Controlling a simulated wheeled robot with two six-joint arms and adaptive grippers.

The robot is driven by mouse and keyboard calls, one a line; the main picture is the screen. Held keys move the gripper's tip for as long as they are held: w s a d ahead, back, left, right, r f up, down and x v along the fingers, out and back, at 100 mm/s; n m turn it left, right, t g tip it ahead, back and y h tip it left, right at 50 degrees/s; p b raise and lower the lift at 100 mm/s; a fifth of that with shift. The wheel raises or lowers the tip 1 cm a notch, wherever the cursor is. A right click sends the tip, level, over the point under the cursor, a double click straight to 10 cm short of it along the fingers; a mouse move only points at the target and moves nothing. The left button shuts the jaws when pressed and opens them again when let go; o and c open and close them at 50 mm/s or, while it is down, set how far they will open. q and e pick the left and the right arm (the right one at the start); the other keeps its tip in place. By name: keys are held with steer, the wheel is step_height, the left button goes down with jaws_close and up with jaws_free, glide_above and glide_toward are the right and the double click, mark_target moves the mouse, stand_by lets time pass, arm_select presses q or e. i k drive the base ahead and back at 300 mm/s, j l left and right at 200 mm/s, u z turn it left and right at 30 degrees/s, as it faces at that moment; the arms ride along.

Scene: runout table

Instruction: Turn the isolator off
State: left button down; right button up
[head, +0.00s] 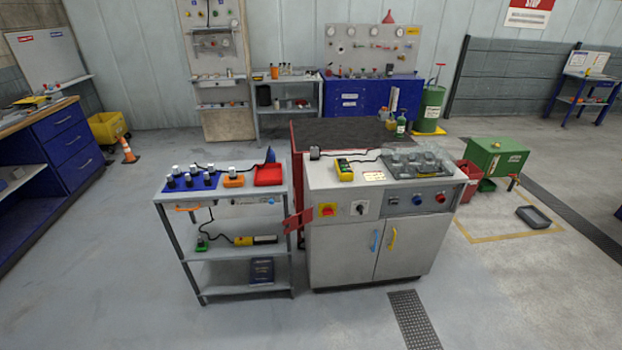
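The grey-white cabinet (340,262) stands in the middle of the head view, with controls along its upper front. Either could be the isolator; labels and exact knob positions are too small to read. Neither of my grippers is in view, and nothing touches the controls.
A grey panel right of the knobs carries a blue button (417,201) and a red button (440,198). A red flap (298,221) juts out left of the cabinet, beside a shelved trolley (244,287). The floor in front is clear except for a flat grating (415,320).

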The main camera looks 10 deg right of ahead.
mark_target(327, 211)
steer(key=i+u, duration=0.15)
steer(key=i, duration=0.45)
steer(key=i+l+u, duration=0.15)
steer(key=i, duration=0.4)
